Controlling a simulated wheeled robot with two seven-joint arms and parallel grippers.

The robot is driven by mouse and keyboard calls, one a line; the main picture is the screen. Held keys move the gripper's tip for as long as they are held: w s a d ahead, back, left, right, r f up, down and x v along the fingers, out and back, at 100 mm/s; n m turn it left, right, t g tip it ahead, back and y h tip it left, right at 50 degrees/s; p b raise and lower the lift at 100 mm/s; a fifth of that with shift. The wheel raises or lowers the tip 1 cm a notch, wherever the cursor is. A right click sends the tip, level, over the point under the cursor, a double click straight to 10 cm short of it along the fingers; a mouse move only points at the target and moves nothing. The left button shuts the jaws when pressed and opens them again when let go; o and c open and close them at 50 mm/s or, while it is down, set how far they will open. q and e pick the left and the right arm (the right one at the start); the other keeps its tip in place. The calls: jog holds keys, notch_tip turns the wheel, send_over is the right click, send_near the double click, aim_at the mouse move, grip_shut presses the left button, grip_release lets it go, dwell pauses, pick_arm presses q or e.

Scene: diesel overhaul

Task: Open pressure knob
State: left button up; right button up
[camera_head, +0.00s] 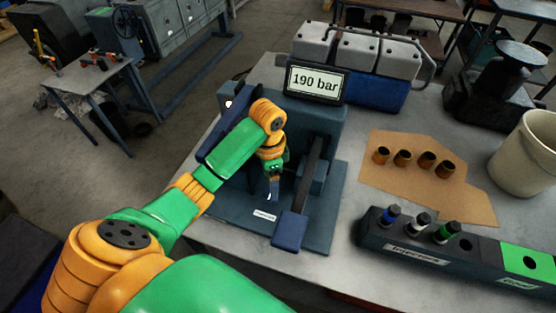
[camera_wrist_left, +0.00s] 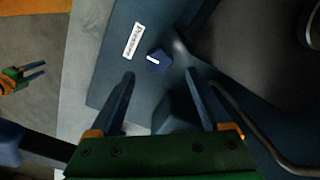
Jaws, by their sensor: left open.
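The pressure knob (camera_wrist_left: 159,61) is a small dark blue knob with a white pointer line, in the left wrist view. It sits on the dark blue plate beside a white "Pressure" label (camera_wrist_left: 133,41). My left gripper (camera_wrist_left: 160,74) is open, its two fingers spread either side of the line to the knob, with the knob just past the fingertips; contact is not visible. My right gripper (camera_wrist_left: 36,73) shows small at the wrist view's left edge, open and empty.
A display (camera_head: 317,82) on the stand reads 190 bar. A dark blue lever (camera_head: 290,228) lies right of my left gripper. An injector rack (camera_head: 420,245), a brown mat (camera_head: 395,180) with several brass-coloured sleeves and a white bucket (camera_head: 528,155) stand to the right.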

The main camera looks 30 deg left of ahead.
pick_arm(q)
jog(key=shift+w+f, duration=0.15)
jog(key=shift+f, duration=0.05)
jog(key=f, duration=0.5)
jog(key=shift+s+d+f, duration=0.1)
jog(key=shift+s+f, duration=0.05)
jog(key=shift+s, duration=0.25)
jog(key=shift+w+f, duration=0.15)
jog(key=shift+f, duration=0.45)
grip_shut()
